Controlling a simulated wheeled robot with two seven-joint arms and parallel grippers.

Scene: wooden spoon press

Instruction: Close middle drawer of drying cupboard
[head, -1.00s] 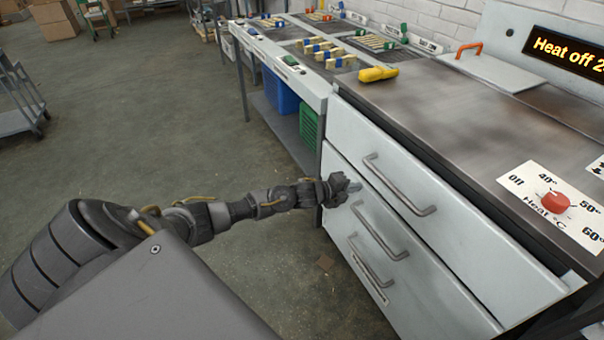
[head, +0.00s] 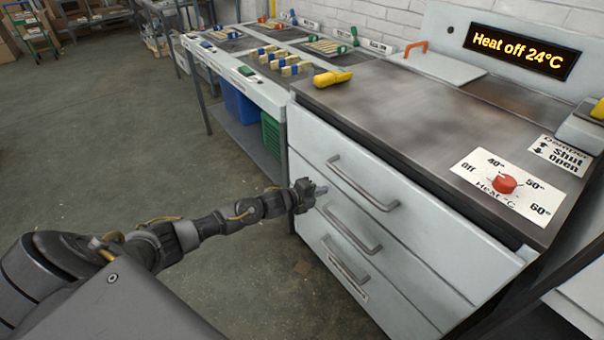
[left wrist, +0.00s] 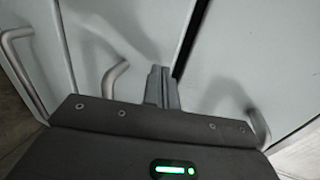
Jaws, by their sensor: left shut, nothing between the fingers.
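The drying cupboard (head: 318,135) stands at the right with a stack of pale grey drawers. The middle drawer (head: 395,262) has a bar handle (head: 350,232), also seen in the left wrist view (left wrist: 112,82). My left gripper (head: 318,190) is shut and empty. Its fingertips (left wrist: 162,88) point at the upper left part of the middle drawer's front, near its handle. A dark gap shows beside the fingers at the drawer's upper edge. I cannot tell whether the fingertips touch, or how far the drawer stands out. My right gripper is not in view.
A yellow-handled tool (head: 332,77) lies on the cupboard top. A workbench with blue (head: 240,102) and green crates adjoins on the left.

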